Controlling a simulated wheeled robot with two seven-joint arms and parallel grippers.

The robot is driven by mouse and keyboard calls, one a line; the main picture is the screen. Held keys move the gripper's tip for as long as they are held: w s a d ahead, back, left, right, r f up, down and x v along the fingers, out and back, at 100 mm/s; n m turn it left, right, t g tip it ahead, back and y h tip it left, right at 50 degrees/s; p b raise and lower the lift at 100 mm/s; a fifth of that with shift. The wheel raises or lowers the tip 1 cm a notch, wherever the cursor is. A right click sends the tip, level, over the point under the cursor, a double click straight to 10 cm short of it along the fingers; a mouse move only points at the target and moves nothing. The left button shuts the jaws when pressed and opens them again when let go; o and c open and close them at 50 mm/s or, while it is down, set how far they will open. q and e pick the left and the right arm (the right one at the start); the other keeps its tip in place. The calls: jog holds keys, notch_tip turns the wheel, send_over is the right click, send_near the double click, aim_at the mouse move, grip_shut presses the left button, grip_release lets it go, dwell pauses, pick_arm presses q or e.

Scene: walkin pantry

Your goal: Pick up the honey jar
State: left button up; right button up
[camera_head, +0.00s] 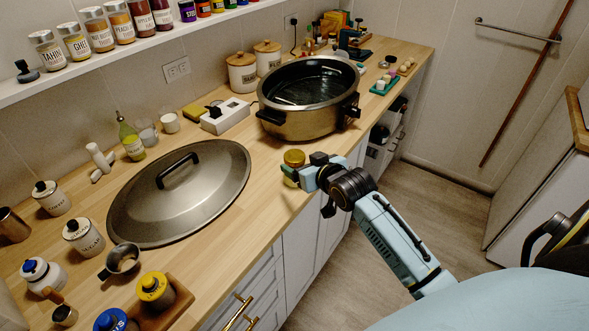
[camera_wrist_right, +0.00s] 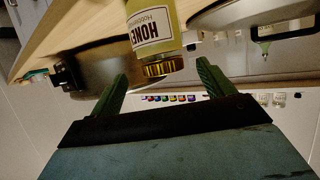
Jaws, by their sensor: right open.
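The honey jar (camera_head: 294,158) stands at the front edge of the wooden counter, in front of the large pot; its gold lid shows and its lower part is largely hidden by my gripper. In the right wrist view the jar (camera_wrist_right: 152,30) appears upside down, with yellow contents, a white HONEY label and a gold lid. My right gripper (camera_head: 297,176) is at the jar. Its green fingers (camera_wrist_right: 162,70) are open, one on each side of the lid end, with gaps visible on both sides. My left gripper is not in view.
A large pot (camera_head: 308,97) stands behind the jar, and a big metal lid (camera_head: 180,194) lies to its left. A white power box (camera_head: 225,116) and a green-yellow bottle (camera_head: 131,140) stand near the wall. The floor (camera_head: 425,190) is clear.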

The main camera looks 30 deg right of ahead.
aim_at(292, 159)
jog(key=shift+f+b+x, duration=0.15)
jog(key=shift+x, duration=1.6)
jog(key=shift+f+b+x, duration=0.15)
jog(key=shift+x, duration=1.55)
jog(key=shift+s+a, duration=0.1)
jog(key=shift+a, duration=0.1)
jog(key=shift+s+f, duration=0.1)
jog(key=c, duration=1.5)
